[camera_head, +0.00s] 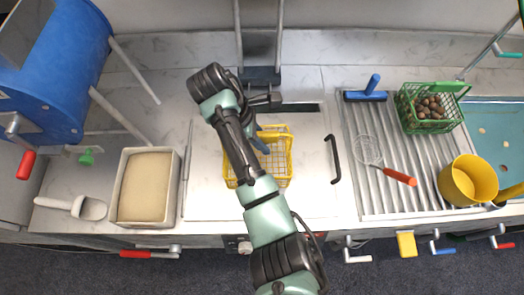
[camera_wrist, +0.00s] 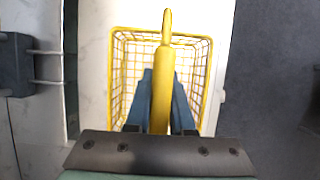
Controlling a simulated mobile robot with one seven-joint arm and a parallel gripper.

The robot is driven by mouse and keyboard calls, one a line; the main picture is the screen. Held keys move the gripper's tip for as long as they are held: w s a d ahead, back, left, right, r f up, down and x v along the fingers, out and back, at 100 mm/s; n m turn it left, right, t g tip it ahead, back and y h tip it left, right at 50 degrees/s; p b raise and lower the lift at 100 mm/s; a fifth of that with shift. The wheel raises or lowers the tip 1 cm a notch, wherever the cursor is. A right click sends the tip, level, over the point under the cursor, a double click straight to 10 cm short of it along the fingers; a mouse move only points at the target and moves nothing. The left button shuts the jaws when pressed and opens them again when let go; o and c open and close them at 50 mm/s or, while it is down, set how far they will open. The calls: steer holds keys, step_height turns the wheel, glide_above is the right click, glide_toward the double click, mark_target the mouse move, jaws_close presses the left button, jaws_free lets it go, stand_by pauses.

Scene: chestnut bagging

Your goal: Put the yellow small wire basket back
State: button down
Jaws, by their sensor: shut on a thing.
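The yellow small wire basket (camera_head: 284,178) is in the middle of the head view, over the white panel of the counter, partly hidden by my arm. It looks empty in the wrist view (camera_wrist: 207,70). My gripper (camera_head: 263,138) is shut on the basket's yellow handle. In the wrist view, the blue fingers of my gripper (camera_wrist: 162,100) lie on both sides of the handle, above the basket's open top. I cannot tell whether the basket touches the panel.
A cream-filled bin (camera_head: 119,216), a white scoop (camera_head: 92,209) and a blue drum (camera_head: 70,80) are at left.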

steer(key=shift+f, duration=2.1)
steer(key=c, duration=0.8)
jaws_free()
steer(key=shift+f, duration=0.15)
steer(key=p+v, duration=0.2)
steer(key=v, duration=0.8)
steer(key=shift+r, duration=0.45)
steer(key=shift+p+v, duration=0.75)
steer(key=shift+p, duration=0.25)
steer(key=shift+w+a, duration=0.1)
steer(key=shift+a, duration=0.05)
